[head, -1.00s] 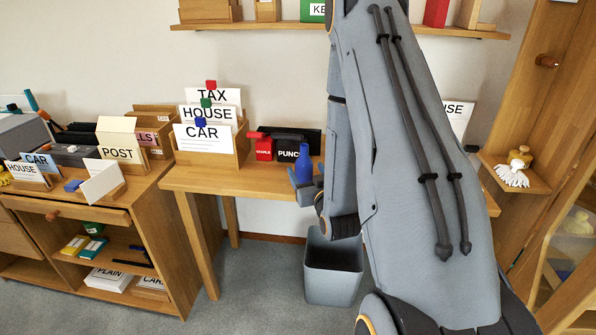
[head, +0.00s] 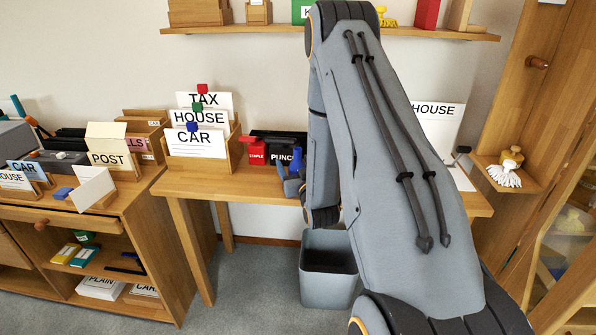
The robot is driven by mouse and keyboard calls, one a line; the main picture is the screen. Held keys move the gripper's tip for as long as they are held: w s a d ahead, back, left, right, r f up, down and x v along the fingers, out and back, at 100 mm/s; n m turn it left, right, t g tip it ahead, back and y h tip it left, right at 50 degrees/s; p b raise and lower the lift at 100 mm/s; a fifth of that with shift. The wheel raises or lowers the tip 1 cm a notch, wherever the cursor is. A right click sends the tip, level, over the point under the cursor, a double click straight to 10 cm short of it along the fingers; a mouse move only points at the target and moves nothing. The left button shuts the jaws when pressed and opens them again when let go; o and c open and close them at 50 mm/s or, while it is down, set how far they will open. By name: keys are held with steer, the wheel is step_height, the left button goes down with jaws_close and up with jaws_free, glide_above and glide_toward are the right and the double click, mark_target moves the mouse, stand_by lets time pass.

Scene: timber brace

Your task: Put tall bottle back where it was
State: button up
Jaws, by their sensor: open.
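My gripper (head: 292,184) is open at the front edge of the wooden desk (head: 235,184), left of my arm and partly hidden by it. A narrow strip of darker blue (head: 302,168) shows beside the gripper's fingers, against my arm. It looks like part of the tall blue bottle, mostly hidden behind the arm. I cannot tell whether the bottle touches the fingers or stands on the desk.
A red stapler box (head: 256,152) and a black punch (head: 284,155) stand just behind the gripper. A wooden card holder (head: 198,166) is to the left. A grey bin (head: 327,275) stands below the desk. A wall shelf (head: 240,27) hangs above.

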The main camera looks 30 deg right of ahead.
steer(key=shift+c, duration=0.5)
steer(key=c, duration=1.1)
steer(key=shift+c, duration=0.9)
steer(key=shift+r, duration=0.15)
steer(key=s+a, duration=0.1)
steer(key=s, duration=0.8)
steer(key=s+a+b, duration=0.1)
steer(key=s+a, duration=0.1)
steer(key=s, duration=0.6)
steer(key=shift+s+a, duration=0.3)
steer(key=shift+s, duration=0.05)
